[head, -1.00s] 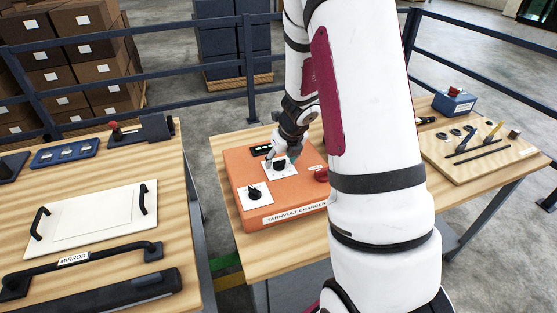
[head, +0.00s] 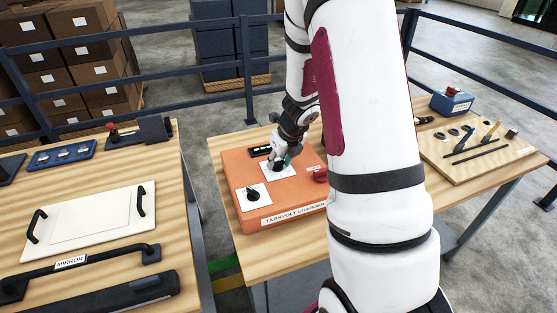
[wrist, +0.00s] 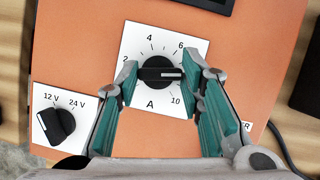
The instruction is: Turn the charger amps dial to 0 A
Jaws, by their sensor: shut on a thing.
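The orange charger (head: 290,200) lies on a wooden table. Its amps dial (wrist: 160,75) is a black bar knob on a white plate (wrist: 150,107) marked A. The knob lies about level in the wrist view, its white pointer line facing right, between 6 and 10. The 2, 4, 6 and 10 show; the 0 and 8 do not show. My gripper (wrist: 161,70) is shut on the knob, one teal-padded finger at each end. In the head view my gripper (head: 279,161) is down at the dial and partly covers it.
A second knob (wrist: 54,125), marked 12 V and 24 V, sits left of the amps dial. A red button (head: 320,176) is to the right. A dark display (head: 261,150) is behind. A dark cable (wrist: 283,145) runs at the charger's right.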

